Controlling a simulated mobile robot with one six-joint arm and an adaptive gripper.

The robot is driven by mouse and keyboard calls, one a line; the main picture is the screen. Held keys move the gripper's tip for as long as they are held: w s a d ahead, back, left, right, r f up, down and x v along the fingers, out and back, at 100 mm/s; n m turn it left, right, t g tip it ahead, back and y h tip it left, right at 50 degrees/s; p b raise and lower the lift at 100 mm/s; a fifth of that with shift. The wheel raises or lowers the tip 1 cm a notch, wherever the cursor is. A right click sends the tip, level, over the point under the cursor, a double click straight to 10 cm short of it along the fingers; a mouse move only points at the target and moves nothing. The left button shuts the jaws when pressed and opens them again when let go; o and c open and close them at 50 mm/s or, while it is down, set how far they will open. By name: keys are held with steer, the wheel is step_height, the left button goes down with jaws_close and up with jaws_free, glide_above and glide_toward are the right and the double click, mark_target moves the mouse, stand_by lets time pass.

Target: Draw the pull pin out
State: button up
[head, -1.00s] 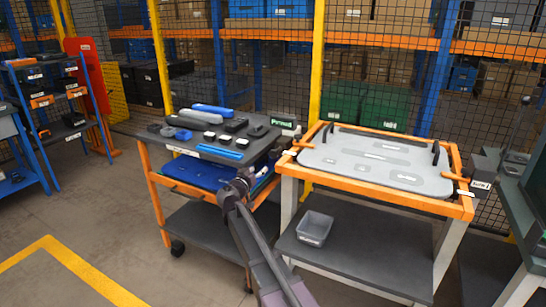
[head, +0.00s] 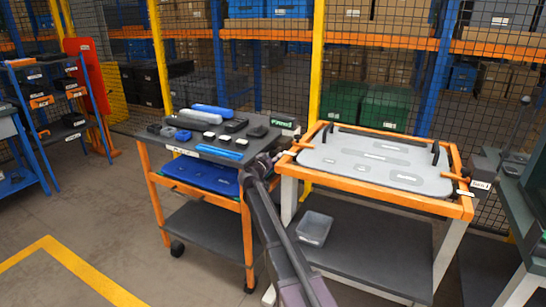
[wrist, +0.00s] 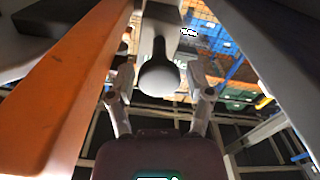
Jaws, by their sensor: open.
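In the wrist view, a grey rounded knob (wrist: 158,76) on a grey stem stands between and just beyond my two fingers. It looks like the pull pin's end, but I cannot tell for sure. My gripper (wrist: 159,98) is open around the line to the knob, with a gap on each side. In the head view, my gripper (head: 262,163) is beside the left edge of the orange-framed stand (head: 375,193), partly hidden by my own arm. Orange pieces (head: 300,146) stick out at the left of that frame. No pin knob can be made out there.
A grey panel (head: 350,172) with dark handles lies in the orange frame. A cart (head: 200,150) with blue and dark items stands to the left. A grey bin (head: 314,228) sits on the stand's lower shelf. In the wrist view, an orange beam (wrist: 60,95) runs close on the left.

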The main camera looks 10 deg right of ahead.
steer(key=shift+w+d, duration=0.2)
steer(key=shift+w, duration=0.1)
jaws_close()
steer(key=shift+v, duration=1.75)
jaws_free()
steer(key=shift+a, duration=0.1)
steer(key=shift+s, duration=0.1)
